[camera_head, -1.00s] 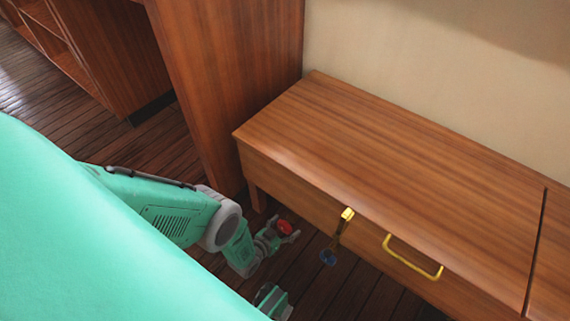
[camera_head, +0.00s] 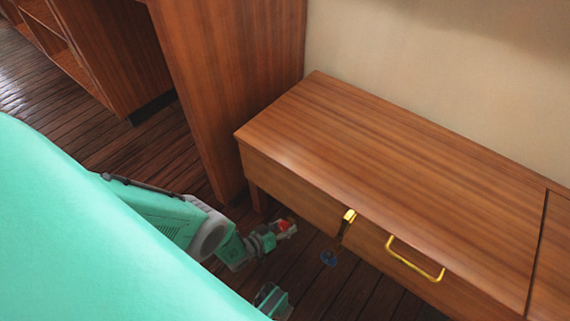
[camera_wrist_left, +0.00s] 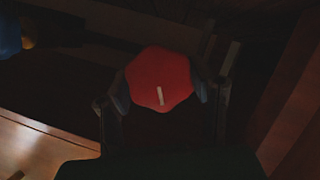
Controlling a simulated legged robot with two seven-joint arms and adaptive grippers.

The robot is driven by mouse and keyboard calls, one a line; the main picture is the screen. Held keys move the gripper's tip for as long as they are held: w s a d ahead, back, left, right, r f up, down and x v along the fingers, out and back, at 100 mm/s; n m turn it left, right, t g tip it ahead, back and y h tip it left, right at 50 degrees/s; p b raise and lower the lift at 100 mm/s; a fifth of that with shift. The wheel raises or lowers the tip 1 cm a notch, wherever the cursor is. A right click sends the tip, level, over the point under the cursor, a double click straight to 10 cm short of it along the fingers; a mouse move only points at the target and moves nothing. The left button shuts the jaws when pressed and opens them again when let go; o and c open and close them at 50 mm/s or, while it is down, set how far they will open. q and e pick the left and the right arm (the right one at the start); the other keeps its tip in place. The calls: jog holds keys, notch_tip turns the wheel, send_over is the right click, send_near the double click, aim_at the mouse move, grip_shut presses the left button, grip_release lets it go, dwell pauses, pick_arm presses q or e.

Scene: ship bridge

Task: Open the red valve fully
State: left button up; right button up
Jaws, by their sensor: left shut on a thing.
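The red valve (camera_head: 283,226) is low beside the left end of the wooden bench, close to the floor. In the left wrist view it shows as a red, many-sided knob (camera_wrist_left: 160,79) with a short white mark on its face. My left gripper (camera_head: 287,229) is at the valve, with its fingers on both sides of the knob, shut on it. The left wrist view is dark, and the valve's stem and pipe are hidden. My right gripper is not clearly seen; a green part of mine shows at the bottom edge.
A wooden bench (camera_head: 360,130) with a yellow latch (camera_head: 348,216) and a yellow drawer handle (camera_head: 413,258) stands just right of the left arm. A blue valve (camera_head: 328,257) is near the floor in front of it. A tall wooden panel (camera_head: 235,80) stands behind.

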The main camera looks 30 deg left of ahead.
pick_arm(q)
jog(key=shift+a, duration=0.15)
jog(key=o, duration=1.2)
jog(key=shift+c, duration=0.2)
jog(key=v, duration=1.2)
jog(key=shift+a, duration=0.1)
